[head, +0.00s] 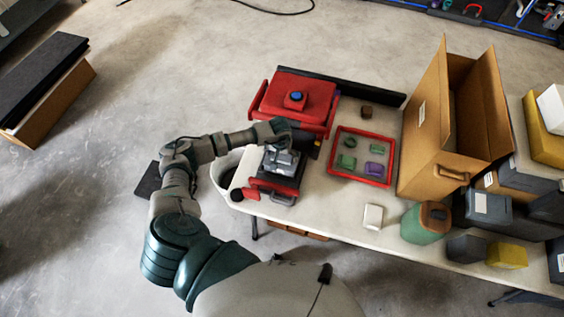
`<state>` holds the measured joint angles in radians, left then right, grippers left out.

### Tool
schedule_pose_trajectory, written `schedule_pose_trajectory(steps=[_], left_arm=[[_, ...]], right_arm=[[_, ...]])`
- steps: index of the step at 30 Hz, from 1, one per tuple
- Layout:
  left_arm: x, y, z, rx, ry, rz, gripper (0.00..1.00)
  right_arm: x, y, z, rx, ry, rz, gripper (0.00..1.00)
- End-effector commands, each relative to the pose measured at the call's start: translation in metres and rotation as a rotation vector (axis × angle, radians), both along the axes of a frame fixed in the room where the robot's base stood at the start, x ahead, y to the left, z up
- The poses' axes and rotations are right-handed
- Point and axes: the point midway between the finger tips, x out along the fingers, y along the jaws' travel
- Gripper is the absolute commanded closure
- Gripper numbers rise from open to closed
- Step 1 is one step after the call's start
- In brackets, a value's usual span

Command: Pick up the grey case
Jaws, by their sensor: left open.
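A dark grey case (271,181) with red edges and a handle lies near the left end of the white table (335,208). My left gripper (282,163) is open and right over the case, hiding its upper middle part. I cannot tell whether the fingers touch it. My right gripper is not in view.
A red-rimmed tray (333,170) with small green and purple pieces lies to the right. A white block (373,217), a green canister (424,224) and an open cardboard box (425,150) stand further right.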

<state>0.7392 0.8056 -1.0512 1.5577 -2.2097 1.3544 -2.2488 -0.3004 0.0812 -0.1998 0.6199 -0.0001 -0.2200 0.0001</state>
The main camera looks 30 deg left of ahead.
Motion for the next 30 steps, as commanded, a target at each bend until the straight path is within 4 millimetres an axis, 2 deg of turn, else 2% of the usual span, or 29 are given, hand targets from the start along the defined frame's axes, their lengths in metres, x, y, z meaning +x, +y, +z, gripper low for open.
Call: schedule_pose_trajectory(steps=[1,9,16,19,30], left_arm=[[0.0,0.0,0.0,0.0,0.0,0.0,0.03],[0.0,0.0,0.0,0.001,0.0,0.0,0.69],[0.001,0.0,0.002,0.0,0.0,0.0,0.7],[0.001,0.001,0.011,0.002,-0.003,0.0,0.7],[0.001,0.0,0.084,0.0,-0.004,-0.001,0.7]], right_arm=[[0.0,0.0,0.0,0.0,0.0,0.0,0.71],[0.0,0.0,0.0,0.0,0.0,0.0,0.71],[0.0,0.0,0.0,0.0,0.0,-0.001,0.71],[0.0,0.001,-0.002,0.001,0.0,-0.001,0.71],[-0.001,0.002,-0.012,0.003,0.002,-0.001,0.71]])
